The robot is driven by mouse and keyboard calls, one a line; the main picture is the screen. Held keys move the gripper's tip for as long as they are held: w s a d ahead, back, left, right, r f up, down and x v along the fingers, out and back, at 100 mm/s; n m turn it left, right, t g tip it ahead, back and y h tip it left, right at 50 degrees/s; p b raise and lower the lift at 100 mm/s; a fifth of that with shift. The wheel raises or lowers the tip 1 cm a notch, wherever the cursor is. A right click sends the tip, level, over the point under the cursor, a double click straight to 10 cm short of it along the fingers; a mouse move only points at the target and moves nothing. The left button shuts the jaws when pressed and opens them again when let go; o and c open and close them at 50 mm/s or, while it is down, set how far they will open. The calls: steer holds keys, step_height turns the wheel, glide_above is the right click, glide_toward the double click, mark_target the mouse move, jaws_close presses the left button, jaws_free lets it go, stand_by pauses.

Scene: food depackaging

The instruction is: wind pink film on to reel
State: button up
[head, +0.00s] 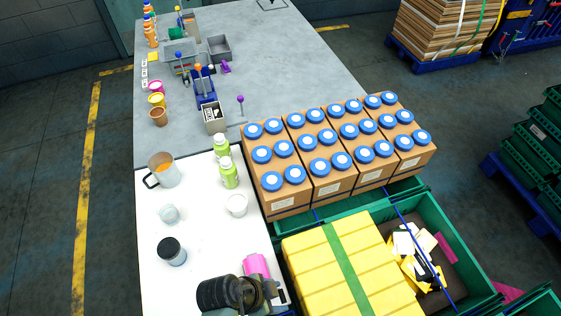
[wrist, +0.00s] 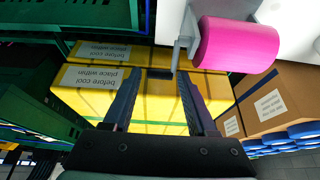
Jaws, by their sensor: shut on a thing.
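A pink roll of film (wrist: 238,45) shows at the top right of the wrist view, mounted beside a white surface. It also shows in the head view as a pink cylinder (head: 257,266) at the table's front right edge. A grey crank arm (wrist: 183,45) stands at the roll's left end, with a dark handle (wrist: 160,73) reaching left. My gripper (wrist: 159,77) is shut on this handle, with a fingertip at each side. In the head view my dark wrist covers much of the reel's mount, and the fingertips are hidden there.
Yellow cartons with a green strap (head: 345,262) fill part of a green crate (head: 437,212) beside the reel. Brown boxes with blue lids (head: 277,187) stand behind it. Green bottles (head: 229,173), a metal jug (head: 162,170) and a dark-lidded jar (head: 171,251) stand on the white table (head: 205,210).

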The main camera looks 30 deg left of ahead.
steer(key=shift+s+a+r+t+h+b, duration=0.2)
steer(key=shift+s+a+t+h+b, duration=0.1)
steer(key=shift+t+h+b, duration=0.55)
steer(key=shift+r, duration=0.1)
steer(key=o, duration=1.4)
steer(key=shift+c, duration=0.2)
steer(key=shift+s, duration=0.15)
steer(key=b+v, duration=0.3)
steer(key=v, duration=0.9)
steer(key=shift+s+r, duration=0.25)
steer(key=shift+r, duration=0.05)
steer(key=shift+a, duration=0.1)
